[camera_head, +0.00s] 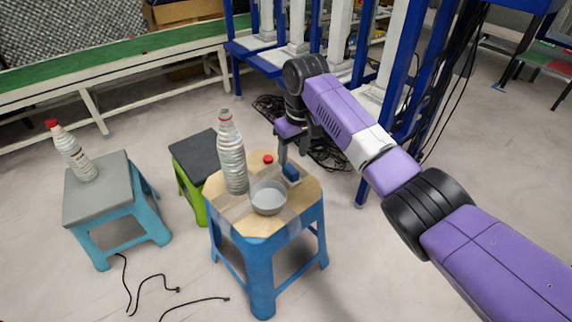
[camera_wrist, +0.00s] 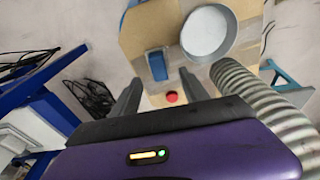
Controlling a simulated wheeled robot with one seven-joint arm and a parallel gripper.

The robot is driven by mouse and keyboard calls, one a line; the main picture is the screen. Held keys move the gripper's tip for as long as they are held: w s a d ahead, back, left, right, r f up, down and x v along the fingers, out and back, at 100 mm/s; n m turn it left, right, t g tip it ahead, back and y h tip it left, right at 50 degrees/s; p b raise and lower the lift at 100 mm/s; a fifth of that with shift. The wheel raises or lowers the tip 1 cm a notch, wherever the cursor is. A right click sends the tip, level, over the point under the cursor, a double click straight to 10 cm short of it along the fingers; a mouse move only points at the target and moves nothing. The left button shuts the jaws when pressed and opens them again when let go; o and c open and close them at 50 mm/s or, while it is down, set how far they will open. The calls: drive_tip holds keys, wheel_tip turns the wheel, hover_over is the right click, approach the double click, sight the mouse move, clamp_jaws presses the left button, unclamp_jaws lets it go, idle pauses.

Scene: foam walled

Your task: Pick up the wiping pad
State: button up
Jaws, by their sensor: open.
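The wiping pad, a small blue block (camera_head: 291,172), lies on the wooden top of the blue stool (camera_head: 249,222), towards its back right edge. In the wrist view the pad (camera_wrist: 157,66) shows just beyond the fingertips, roughly between their lines. My gripper (camera_head: 289,152) is open, pointing down over that edge of the stool, very near the pad. Its two dark fingers (camera_wrist: 160,84) stand apart in the wrist view with nothing held between them. I cannot tell whether a finger touches the pad.
A grey bowl (camera_head: 269,199), a red-capped small item (camera_head: 268,159) and a tall ribbed bottle (camera_head: 231,158) crowd the same stool. A green stool (camera_head: 194,150) and a grey-topped stool (camera_head: 98,188) with another bottle (camera_head: 72,152) stand left. Blue racks (camera_head: 365,100) stand behind my arm.

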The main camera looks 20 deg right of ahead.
sight(291, 168)
drive_tip(key=shift+w+f, duration=0.15)
drive_tip(key=shift+f, duration=0.2)
drive_tip(key=shift+w+f+b, duration=0.15)
drive_tip(key=shift+f+b, duration=0.3)
drive_tip(key=shift+f, duration=0.2)
drive_tip(key=shift+w+f+b, duration=0.15)
drive_tip(key=shift+f+b, duration=0.3)
drive_tip(key=shift+f, duration=0.2)
drive_tip(key=f+b, duration=0.2)
drive_tip(key=f, duration=0.1)
drive_tip(key=f+b, duration=0.1)
drive_tip(key=shift+w+f, duration=0.3)
drive_tip(key=shift+w, duration=0.05)
drive_tip(key=shift+r, duration=0.1)
clamp_jaws()
